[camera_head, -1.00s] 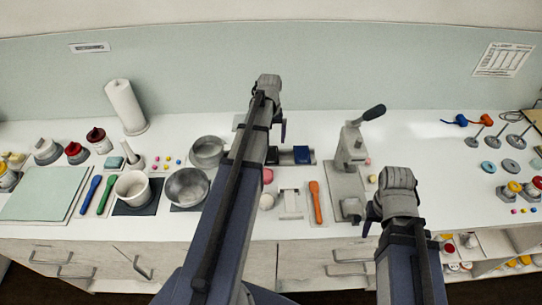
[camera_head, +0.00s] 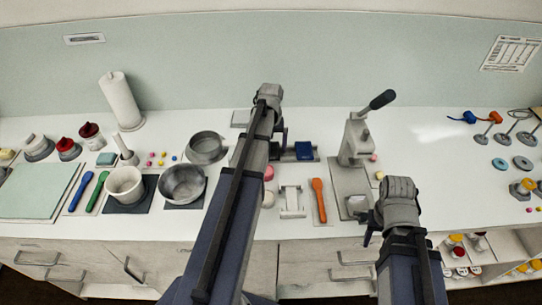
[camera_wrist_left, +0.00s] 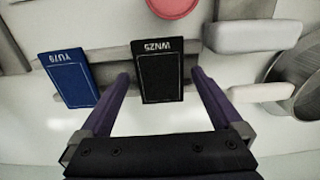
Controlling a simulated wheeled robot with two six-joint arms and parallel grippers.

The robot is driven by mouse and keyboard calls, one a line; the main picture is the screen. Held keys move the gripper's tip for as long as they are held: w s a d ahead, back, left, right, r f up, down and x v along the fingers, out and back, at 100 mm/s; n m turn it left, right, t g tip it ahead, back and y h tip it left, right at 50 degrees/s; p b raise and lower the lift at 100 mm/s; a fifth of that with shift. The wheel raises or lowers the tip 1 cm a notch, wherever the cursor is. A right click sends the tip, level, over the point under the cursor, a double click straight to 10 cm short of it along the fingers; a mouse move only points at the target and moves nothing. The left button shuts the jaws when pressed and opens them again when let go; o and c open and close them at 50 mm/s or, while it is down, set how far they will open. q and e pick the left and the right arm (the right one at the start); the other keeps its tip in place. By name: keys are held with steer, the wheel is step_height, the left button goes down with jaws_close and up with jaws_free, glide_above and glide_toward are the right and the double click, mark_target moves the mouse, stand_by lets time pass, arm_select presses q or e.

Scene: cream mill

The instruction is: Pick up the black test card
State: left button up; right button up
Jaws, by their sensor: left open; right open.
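My left gripper (camera_wrist_left: 160,76) is open, with one finger on each side of the card's lower part. The fingers look apart from the card, and nothing is held. In the head view my left gripper (camera_head: 281,135) is over the middle of the counter, and its arm hides most of the black card. A blue card (camera_wrist_left: 67,79), marked YU70, stands left of the black one; it also shows in the head view (camera_head: 304,150). My right gripper (camera_head: 371,228) is open near the counter's front edge.
A lever press (camera_head: 354,150) stands right of the cards. An orange spatula (camera_head: 318,200) lies in front of them. Metal bowls (camera_head: 182,184) are to the left. In the left wrist view a pink round thing (camera_wrist_left: 174,5) lies near the rack.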

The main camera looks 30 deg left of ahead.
arm_select(q)
steer(key=shift+r, duration=0.1)
steer(key=c, duration=1.3)
steer(key=shift+r, duration=0.1)
arm_select(e)
steer(key=shift+r, duration=0.15)
